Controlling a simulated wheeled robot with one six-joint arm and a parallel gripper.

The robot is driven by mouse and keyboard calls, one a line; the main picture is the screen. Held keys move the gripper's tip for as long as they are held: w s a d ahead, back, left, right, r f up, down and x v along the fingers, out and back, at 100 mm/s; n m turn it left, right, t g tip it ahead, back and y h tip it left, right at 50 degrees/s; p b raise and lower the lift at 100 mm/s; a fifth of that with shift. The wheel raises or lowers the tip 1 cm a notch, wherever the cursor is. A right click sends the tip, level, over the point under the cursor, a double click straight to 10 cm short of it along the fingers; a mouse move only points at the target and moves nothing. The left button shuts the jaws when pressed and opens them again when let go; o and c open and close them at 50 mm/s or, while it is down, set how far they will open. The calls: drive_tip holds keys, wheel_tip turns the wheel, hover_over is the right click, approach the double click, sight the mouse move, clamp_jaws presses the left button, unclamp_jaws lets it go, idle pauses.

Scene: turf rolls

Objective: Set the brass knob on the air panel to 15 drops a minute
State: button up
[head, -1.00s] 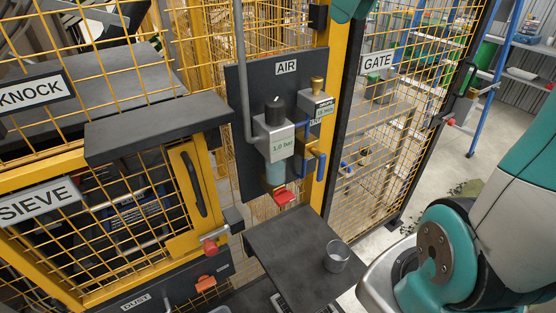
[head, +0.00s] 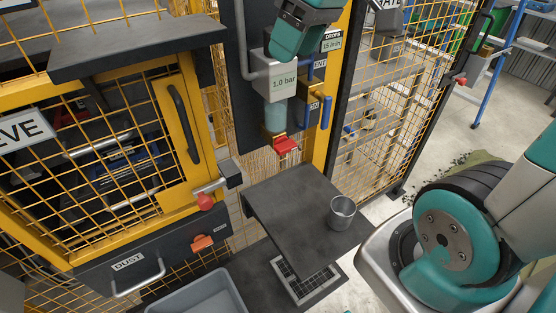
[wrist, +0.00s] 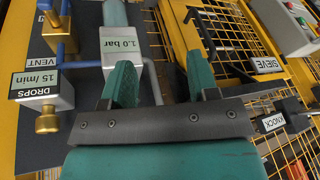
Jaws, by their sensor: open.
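The brass knob (wrist: 47,120) sits on the drops unit (wrist: 45,90), whose green display reads 15 /min in the wrist view, where the panel appears upside down. In the head view the drops unit (head: 331,43) also reads 15 /min, and its knob is hidden behind my arm. My gripper (wrist: 161,82) is open and empty. Its two teal fingers stand apart from the brass knob, which lies to their left in the wrist view. The regulator (wrist: 122,42) reading 1.0 bar is just beyond the fingers. The dark air panel (wrist: 90,75) carries both units.
A dark shelf (head: 285,205) with a metal cup (head: 341,212) stands below. Yellow mesh fencing (head: 385,80) flanks the panel. The sieve door's black handle (head: 184,123) juts out at left.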

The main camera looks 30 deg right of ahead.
drive_tip(key=s+a+f+g+b, duration=0.1)
drive_tip(key=s+a+f+b, duration=0.2)
drive_tip(key=f, duration=0.3)
drive_tip(key=s+a+f+n+g+b, duration=0.1)
drive_tip(key=s+a+f+b, duration=0.2)
drive_tip(key=s+f, duration=0.3)
drive_tip(key=shift+a+f+y, duration=0.3)
drive_tip(key=shift+a+f, duration=0.4)
drive_tip(key=shift+a, duration=0.2)
drive_tip(key=shift+c, duration=0.4)
